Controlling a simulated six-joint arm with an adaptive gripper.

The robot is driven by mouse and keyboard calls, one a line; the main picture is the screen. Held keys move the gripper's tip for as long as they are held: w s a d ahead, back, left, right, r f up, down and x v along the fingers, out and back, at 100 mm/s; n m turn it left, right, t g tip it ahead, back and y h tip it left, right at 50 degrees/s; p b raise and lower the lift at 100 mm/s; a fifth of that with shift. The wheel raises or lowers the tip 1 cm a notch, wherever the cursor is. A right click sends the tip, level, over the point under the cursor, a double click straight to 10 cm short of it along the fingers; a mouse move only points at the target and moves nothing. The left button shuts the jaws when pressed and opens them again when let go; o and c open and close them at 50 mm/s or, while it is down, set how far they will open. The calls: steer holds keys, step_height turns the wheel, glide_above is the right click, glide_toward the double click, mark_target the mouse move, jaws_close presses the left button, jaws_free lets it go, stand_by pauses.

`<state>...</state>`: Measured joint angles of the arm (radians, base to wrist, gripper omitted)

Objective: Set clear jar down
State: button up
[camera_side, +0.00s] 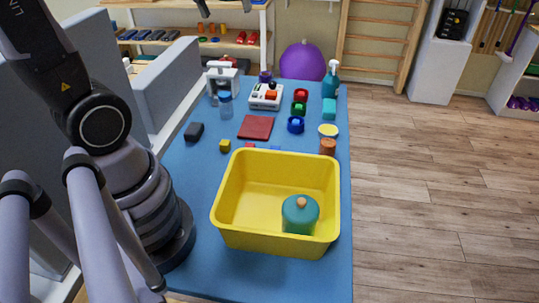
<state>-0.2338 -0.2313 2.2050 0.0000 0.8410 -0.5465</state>
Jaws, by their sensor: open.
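The clear jar (225,105), pale and bluish, stands upright on the blue table (190,170) toward its far left, just in front of a white device. Only the dark fingertips of my gripper (225,6) show, at the top edge of the side view. They are spread apart, with nothing seen between them. In the picture they are well above the jar and apart from it. The rest of my gripper is out of frame.
A yellow bin (232,228) holding a teal lidded pot (300,215) fills the near table. Around the jar are a white device (222,76), a dark red pad (255,127), a black block (194,131) and a control box (266,97).

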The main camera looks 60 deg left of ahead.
steer(key=s+d+m+t, duration=0.1)
steer(key=s+d+m, duration=0.2)
steer(key=s, duration=0.3)
steer(key=s+d+m, duration=0.3)
steer(key=s+m, duration=0.3)
steer(key=shift+d+t+h, duration=0.25)
steer(key=shift+t+h, duration=0.15)
steer(key=shift+r, duration=0.1)
